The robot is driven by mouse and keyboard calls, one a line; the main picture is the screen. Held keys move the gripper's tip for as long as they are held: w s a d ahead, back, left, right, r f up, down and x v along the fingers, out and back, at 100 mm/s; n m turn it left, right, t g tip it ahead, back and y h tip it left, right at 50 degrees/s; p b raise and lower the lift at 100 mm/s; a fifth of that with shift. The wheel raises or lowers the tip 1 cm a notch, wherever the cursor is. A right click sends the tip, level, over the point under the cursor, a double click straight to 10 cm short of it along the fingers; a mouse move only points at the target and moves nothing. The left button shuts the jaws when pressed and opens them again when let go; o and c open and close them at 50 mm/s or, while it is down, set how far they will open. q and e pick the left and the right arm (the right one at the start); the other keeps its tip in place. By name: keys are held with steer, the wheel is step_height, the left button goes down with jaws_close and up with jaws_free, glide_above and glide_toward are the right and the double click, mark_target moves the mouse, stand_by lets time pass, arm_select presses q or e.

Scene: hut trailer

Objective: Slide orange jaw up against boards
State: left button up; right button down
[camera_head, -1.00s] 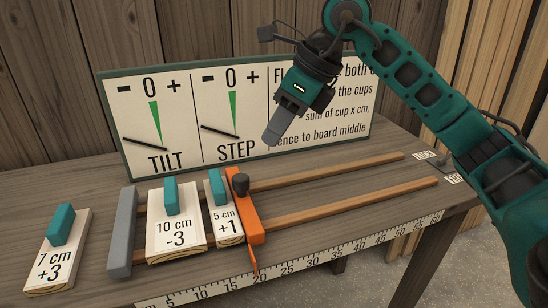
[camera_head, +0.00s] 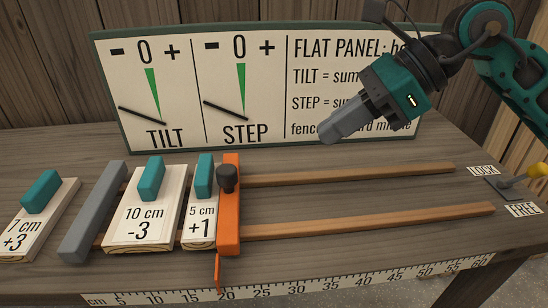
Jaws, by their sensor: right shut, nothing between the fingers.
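The orange jaw (camera_head: 229,205) with its dark knob (camera_head: 227,178) sits across two wooden rails. Its left side appears to touch the 5 cm +1 board (camera_head: 202,232), with no clear gap showing. The 10 cm -3 board (camera_head: 140,234) lies left of that board and beside the grey fixed jaw (camera_head: 93,210). A narrow gap or line shows between the two boards. The jaw's pointer hangs over the ruler near 20. My right gripper (camera_head: 328,134) is shut and empty, raised in front of the panel, right of the jaw and apart from it. My left gripper is not in view.
The 7 cm +3 board (camera_head: 32,228) lies alone at the far left. The TILT and STEP panel (camera_head: 130,60) stands behind. A yellow-tipped lever (camera_head: 535,170) is at the right, by LOCK and FREE labels. The rails (camera_head: 370,222) right of the jaw are clear.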

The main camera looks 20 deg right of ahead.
glide_toward(218, 172)
step_height(218, 172, down, 5)
arm_select(q)
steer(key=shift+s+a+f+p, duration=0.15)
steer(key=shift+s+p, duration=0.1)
steer(key=shift+p, duration=0.2)
arm_select(e)
steer(key=shift+w+a+f, duration=0.2)
steer(key=shift+w+a, duration=0.4)
steer(key=shift+a, duration=0.05)
steer(key=shift+w+a, duration=0.2)
steer(key=shift+a, duration=0.55)
steer(key=shift+w+a, duration=0.25)
steer(key=shift+a, duration=0.5)
steer(key=shift+w+a, duration=0.2)
steer(key=shift+a, duration=0.55)
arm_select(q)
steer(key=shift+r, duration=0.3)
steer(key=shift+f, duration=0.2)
arm_select(e)
steer(key=shift+d, duration=0.15)
